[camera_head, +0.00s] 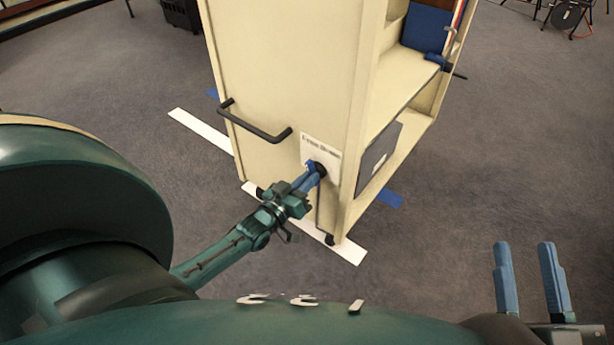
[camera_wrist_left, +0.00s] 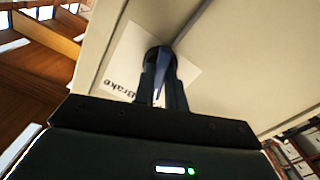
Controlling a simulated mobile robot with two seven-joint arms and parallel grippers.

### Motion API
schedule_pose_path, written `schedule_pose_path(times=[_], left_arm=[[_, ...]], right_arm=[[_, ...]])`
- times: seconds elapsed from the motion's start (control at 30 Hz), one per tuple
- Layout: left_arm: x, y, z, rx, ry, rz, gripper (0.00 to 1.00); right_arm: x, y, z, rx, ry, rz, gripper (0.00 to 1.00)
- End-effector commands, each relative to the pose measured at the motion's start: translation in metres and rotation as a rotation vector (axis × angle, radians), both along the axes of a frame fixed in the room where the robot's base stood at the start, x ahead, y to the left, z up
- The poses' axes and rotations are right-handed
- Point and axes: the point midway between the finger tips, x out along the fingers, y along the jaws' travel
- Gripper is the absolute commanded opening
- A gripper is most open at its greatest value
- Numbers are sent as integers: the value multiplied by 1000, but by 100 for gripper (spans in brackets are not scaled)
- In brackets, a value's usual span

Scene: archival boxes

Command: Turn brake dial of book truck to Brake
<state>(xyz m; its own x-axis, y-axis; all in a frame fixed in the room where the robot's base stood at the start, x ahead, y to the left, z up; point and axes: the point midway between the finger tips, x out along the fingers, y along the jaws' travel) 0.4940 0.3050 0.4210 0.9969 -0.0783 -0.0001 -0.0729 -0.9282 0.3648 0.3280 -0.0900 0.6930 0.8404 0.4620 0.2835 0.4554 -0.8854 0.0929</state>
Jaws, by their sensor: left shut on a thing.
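The cream book truck (camera_head: 285,75) stands in front of me, its end panel facing me. My left gripper (camera_head: 314,177) is shut on the dial. In the left wrist view the gripper's fingers (camera_wrist_left: 162,92) are around the dial (camera_wrist_left: 160,56), and the word "Brake" shows on the label (camera_wrist_left: 122,68) beside it. The dial's pointer setting is hidden by the fingers. My right gripper (camera_head: 530,280) is open and empty at the lower right, away from the truck.
A black handle (camera_head: 255,127) sticks out of the end panel, left of and above the dial. White tape (camera_head: 345,250) and blue tape (camera_head: 388,197) mark the carpet by the truck. Shelves on its right side hold a blue binder (camera_head: 426,28) and a grey box (camera_head: 378,158).

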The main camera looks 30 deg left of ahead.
Motion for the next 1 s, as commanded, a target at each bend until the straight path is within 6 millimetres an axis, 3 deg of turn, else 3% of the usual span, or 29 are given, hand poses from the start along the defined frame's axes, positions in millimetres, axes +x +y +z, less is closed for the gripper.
schedule_pose_path(times=[0.1,1.0], left_arm=[[0,0,3,108,-7,1,0],[0,-1,0,875,-69,0,0]], right_arm=[[-6,2,-12,10,92,-1,36],[-4,-3,-6,-69,64,-40,36]])
